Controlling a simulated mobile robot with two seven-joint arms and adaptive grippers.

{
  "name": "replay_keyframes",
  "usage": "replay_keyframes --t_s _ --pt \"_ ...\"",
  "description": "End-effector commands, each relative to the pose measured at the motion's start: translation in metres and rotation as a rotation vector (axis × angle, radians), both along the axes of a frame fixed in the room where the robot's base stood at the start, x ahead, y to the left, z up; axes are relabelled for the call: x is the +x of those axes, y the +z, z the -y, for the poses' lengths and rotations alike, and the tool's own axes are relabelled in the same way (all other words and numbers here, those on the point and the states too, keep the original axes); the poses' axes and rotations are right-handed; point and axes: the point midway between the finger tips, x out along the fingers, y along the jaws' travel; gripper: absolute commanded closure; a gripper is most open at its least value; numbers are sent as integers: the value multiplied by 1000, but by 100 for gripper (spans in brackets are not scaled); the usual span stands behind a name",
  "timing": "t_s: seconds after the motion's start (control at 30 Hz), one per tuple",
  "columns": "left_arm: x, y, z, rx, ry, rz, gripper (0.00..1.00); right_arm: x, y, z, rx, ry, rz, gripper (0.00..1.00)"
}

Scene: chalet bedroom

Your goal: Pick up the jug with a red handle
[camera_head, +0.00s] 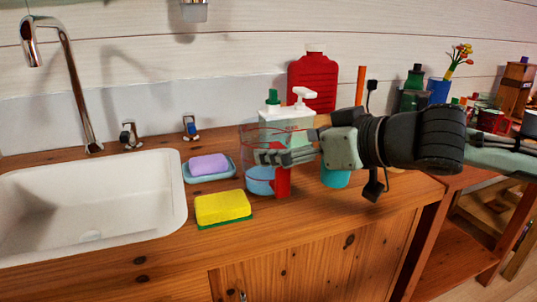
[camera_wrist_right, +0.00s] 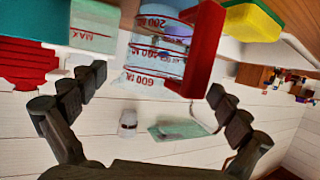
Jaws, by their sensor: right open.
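The jug (camera_head: 259,182) is a clear measuring jug with red markings and a red handle (camera_head: 283,183). It stands upright on the wooden counter, right of the sink. My right gripper (camera_head: 270,157) reaches in from the right in front of the jug and hides part of it. In the right wrist view the gripper (camera_wrist_right: 157,80) is open. The jug (camera_wrist_right: 155,50) shows between and beyond its two fingers, with the red handle (camera_wrist_right: 204,45) towards the right finger. I cannot tell whether a finger touches it. My left gripper is not in view.
A yellow sponge (camera_head: 222,207) lies in front of the jug, and a purple soap (camera_head: 209,164) on a blue dish is to its left. A pump bottle (camera_head: 300,118) and a red bottle (camera_head: 313,80) stand behind. The white sink (camera_head: 172,205) is at left.

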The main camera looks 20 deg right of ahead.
Motion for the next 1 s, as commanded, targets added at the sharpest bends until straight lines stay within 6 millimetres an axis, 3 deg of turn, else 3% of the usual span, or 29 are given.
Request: replay_keyframes --t_s 0.17,0.5,0.77,1.0 --pt "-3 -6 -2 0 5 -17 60 5 -1 -3 2 3 1 0" --pt "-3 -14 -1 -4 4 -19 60 45 -15 -18 0 2 1 0" --pt "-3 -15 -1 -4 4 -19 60 47 -16 -19 -1 2 2 0" --pt "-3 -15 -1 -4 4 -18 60 47 -16 -19 -1 1 0 30"
